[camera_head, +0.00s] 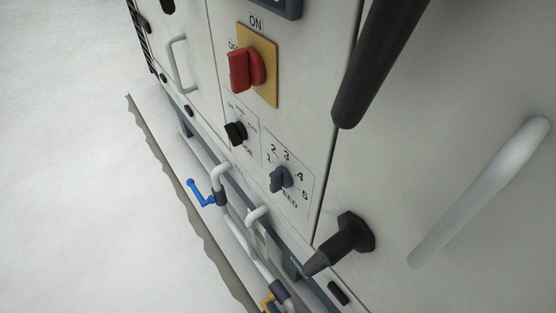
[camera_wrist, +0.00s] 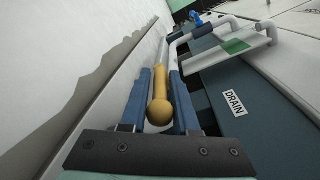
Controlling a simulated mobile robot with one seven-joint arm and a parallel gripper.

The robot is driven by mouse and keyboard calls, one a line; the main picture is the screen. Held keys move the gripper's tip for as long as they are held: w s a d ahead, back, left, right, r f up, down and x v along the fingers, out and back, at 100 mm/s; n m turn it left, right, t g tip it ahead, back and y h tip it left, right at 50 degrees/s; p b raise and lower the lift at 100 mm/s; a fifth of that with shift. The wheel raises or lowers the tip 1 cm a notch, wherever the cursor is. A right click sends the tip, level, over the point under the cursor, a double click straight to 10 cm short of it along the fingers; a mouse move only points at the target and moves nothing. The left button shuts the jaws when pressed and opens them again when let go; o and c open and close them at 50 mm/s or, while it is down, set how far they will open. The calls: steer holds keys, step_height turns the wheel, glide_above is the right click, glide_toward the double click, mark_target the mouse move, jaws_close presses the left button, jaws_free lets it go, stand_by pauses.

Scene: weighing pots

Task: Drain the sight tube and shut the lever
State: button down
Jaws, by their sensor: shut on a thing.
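In the wrist view, my gripper (camera_wrist: 160,80) has its two blue fingers on either side of a yellow lever (camera_wrist: 160,103) and is shut on it. The lever's round end points toward the camera, and its pivot is hidden. A dark plate beside it bears a white DRAIN label (camera_wrist: 234,102). What looks like the sight tube (camera_wrist: 236,45), with a green band, stands beyond the lever to the right. I cannot tell its liquid level. In the head view, a bit of the yellow lever (camera_head: 268,301) shows at the bottom edge; my gripper is not clearly seen there.
A blue lever (camera_head: 200,194) sits on the white pipework farther along. The cabinet front carries a red switch (camera_head: 244,69), small dark knobs (camera_head: 280,179), a black tapered handle (camera_head: 340,243) and a white grab handle (camera_head: 480,190).

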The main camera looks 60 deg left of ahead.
steer(key=c, duration=0.8)
jaws_free()
steer(key=shift+a, duration=0.1)
steer(key=shift+c, duration=0.2)
steer(key=d+r+b, duration=0.1)
steer(key=d, duration=1.2)
steer(key=shift+w, duration=0.2)
